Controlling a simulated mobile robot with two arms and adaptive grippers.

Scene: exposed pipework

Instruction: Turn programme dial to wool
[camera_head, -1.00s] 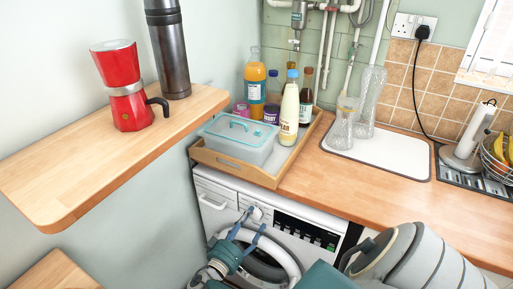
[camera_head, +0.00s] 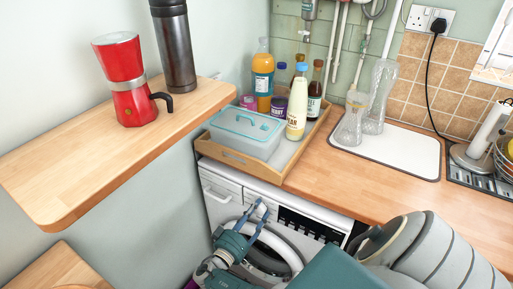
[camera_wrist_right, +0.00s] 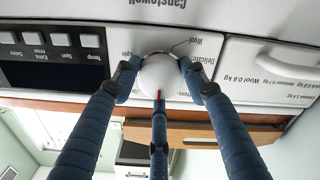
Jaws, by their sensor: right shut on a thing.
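The programme dial (camera_wrist_right: 160,78) is a round white knob on the front panel of the white washing machine (camera_head: 219,192). The right wrist view shows the panel upside down. A red mark sits on the dial's lower edge in that view, and the printed "Wool" label (camera_wrist_right: 206,43) is at the dial's upper right. My right gripper (camera_wrist_right: 160,88) is shut on the dial, with its blue fingers around the knob. In the head view my right gripper (camera_head: 257,211) is at the panel and largely covers the dial. My left gripper is not in view.
A wooden tray (camera_head: 236,160) with a lidded box and bottles stands on the worktop (camera_head: 350,184) above the machine. A wooden shelf (camera_head: 60,195) with a red moka pot (camera_head: 128,80) and a flask (camera_head: 175,45) juts out at left. The detergent drawer (camera_wrist_right: 270,67) adjoins the dial.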

